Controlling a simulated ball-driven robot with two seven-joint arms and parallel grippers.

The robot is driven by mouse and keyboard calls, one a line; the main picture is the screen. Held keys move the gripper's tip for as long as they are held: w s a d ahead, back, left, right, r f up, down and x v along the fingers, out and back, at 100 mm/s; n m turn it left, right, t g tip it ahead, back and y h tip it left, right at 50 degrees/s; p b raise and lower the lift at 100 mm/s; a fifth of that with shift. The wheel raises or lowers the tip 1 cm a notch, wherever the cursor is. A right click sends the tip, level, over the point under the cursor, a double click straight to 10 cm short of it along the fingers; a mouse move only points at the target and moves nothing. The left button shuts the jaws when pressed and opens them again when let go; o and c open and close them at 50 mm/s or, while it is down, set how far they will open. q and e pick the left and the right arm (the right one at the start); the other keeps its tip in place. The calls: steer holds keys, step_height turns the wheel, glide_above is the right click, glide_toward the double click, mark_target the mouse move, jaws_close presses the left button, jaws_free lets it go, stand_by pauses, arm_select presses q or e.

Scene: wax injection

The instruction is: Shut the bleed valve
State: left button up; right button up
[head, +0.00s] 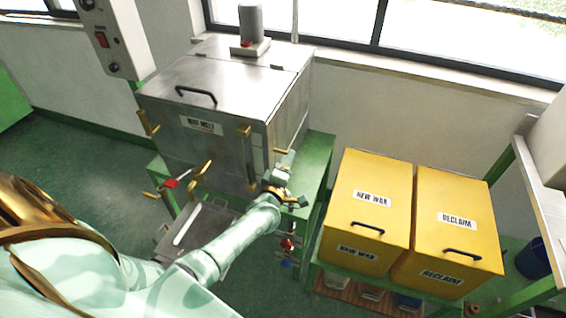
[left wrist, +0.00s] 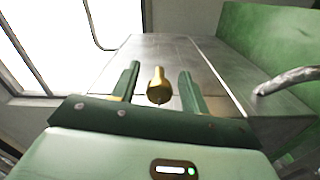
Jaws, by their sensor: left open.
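The steel wax melt tank (head: 225,85) stands on a green frame. My left arm reaches to the tank's right side, with the left gripper (head: 285,162) close to that side. A small brass handle (head: 281,150) sticks out just beyond the gripper. In the left wrist view, the left gripper (left wrist: 158,88) is open. A brass knob (left wrist: 158,84) stands between its two green fingers, with a visible gap on each side. I cannot tell for certain whether this knob is the bleed valve; no label for it is readable. My right gripper is not clearly in view.
Yellow New Wax (head: 368,205) and Reclaim (head: 456,230) bins stand to the right. A red-handled valve (head: 287,243) sits below the gripper, and another red handle (head: 171,184) is at the tank's front. A control box (head: 116,38) is at upper left.

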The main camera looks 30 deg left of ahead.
arm_select(q)
steer(key=p+v, duration=0.2)
steer(key=v, duration=1.4)
steer(key=shift+d, duration=0.15)
steer(key=s+d+f+m+g+h, duration=0.2)
steer(key=s+d+f+m+g, duration=0.15)
steer(key=s+f+m, duration=0.6)
steer(key=s+d+f+m+g+h, duration=0.25)
steer(key=s+f+m+g, duration=0.2)
steer(key=f, duration=0.95)
steer(key=s+a+f+m+g+b, duration=0.1)
steer(key=s+f+m+g, duration=0.3)
steer(key=s, duration=0.8)
steer(key=s+a+f+m+g+b, duration=0.1)
steer(key=s+f+m+g, duration=0.3)
steer(key=s+f, duration=0.5)
steer(key=s+b, duration=0.1)
steer(key=s, duration=0.2)
steer(key=shift+f+g+b, duration=0.15)
steer(key=shift+g+b, duration=0.2)
steer(key=shift+g, duration=0.05)
